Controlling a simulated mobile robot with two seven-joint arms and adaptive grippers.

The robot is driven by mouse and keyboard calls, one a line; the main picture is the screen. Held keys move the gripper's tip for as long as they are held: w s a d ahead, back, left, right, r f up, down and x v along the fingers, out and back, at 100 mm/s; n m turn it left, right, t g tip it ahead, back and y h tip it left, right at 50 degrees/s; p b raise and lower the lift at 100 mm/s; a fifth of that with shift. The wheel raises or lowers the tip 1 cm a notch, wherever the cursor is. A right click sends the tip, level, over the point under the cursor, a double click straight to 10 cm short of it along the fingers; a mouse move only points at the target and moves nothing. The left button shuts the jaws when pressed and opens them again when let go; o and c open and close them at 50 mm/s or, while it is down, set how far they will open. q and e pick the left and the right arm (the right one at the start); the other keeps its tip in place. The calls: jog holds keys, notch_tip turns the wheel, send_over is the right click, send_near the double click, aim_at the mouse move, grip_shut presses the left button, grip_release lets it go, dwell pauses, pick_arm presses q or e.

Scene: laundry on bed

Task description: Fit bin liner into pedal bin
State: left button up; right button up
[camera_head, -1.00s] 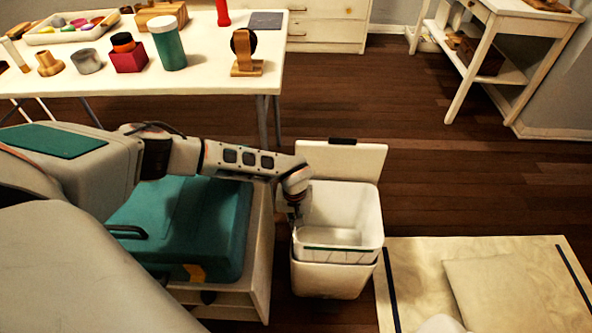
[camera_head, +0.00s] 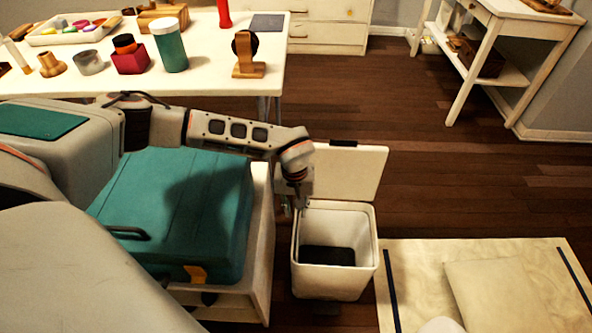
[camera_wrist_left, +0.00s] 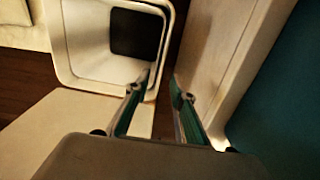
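The white pedal bin (camera_head: 334,284) stands on the floor with its lid (camera_head: 358,172) tilted up at the back. Its inside has pale walls and a dark floor patch; the bin also shows in the left wrist view (camera_wrist_left: 68,45). My left gripper (camera_head: 298,204) is at the bin's left rim near the lid. In the left wrist view its fingers (camera_wrist_left: 164,84) are apart with nothing clearly between them. My right gripper is out of view.
A cream cabinet (camera_head: 262,240) with a teal case (camera_head: 185,205) on it stands close left of the bin. A low cream board (camera_head: 420,275) is at the right. A table (camera_head: 215,85) with small items stands behind. Wooden floor is clear behind the bin.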

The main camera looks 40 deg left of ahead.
pick_arm(q)
jog(key=shift+r, duration=1.35)
